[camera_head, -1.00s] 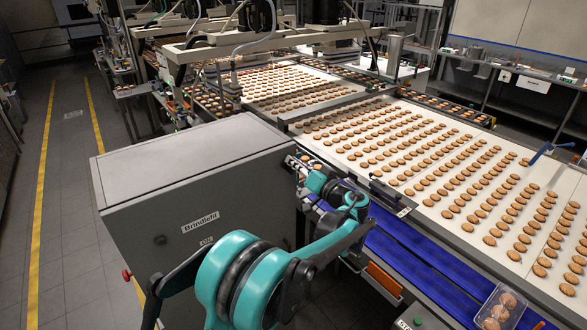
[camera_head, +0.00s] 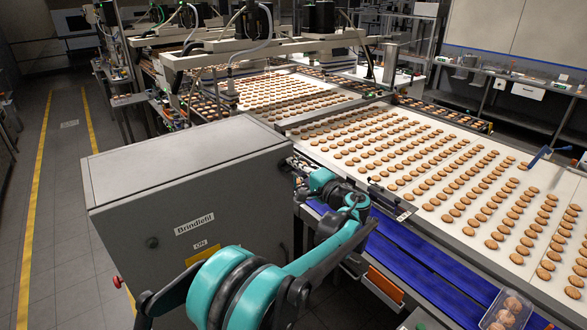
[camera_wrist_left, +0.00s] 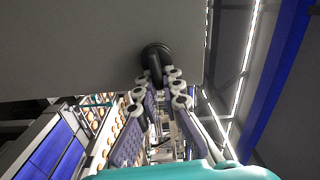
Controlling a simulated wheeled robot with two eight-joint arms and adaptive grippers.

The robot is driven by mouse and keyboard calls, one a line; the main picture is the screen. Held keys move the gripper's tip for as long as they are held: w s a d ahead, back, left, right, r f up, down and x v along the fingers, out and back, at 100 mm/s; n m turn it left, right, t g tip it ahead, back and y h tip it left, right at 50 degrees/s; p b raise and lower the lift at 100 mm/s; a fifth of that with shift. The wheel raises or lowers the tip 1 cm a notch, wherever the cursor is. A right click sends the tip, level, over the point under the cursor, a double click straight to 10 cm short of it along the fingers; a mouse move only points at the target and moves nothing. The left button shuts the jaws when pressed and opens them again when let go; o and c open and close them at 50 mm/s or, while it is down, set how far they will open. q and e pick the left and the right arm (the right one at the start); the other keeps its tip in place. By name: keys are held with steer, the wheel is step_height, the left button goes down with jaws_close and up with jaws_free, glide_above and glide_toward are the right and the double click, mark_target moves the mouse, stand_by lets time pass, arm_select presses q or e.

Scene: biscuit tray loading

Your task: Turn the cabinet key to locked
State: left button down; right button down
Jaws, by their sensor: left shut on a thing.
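The grey cabinet (camera_head: 140,190) stands left of the conveyor in the head view. Its grey panel (camera_wrist_left: 100,45) fills the upper left of the left wrist view. A black key or knob (camera_wrist_left: 155,58) with a round base sticks out of this panel. My left gripper (camera_wrist_left: 158,82) is shut on the key's stem, its fingertips close to the panel. In the head view my left gripper (camera_head: 300,166) is at the cabinet's right side, small and partly hidden by my teal arm. The key cannot be made out there. My right gripper is out of view.
A conveyor (camera_head: 440,185) with rows of biscuits runs right of the cabinet. A blue belt (camera_head: 430,260) lies along its near side. A clear tray with biscuits (camera_head: 507,308) is at the bottom right. The floor (camera_head: 62,200) at left is clear.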

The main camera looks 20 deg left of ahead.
arm_select(q)
steer(key=shift+f+m, duration=0.1)
steer(key=shift+m, duration=0.4)
stand_by(0.3)
steer(key=c, duration=1.7)
jaws_free()
steer(key=shift+d, duration=0.1)
steer(key=v, duration=1.2)
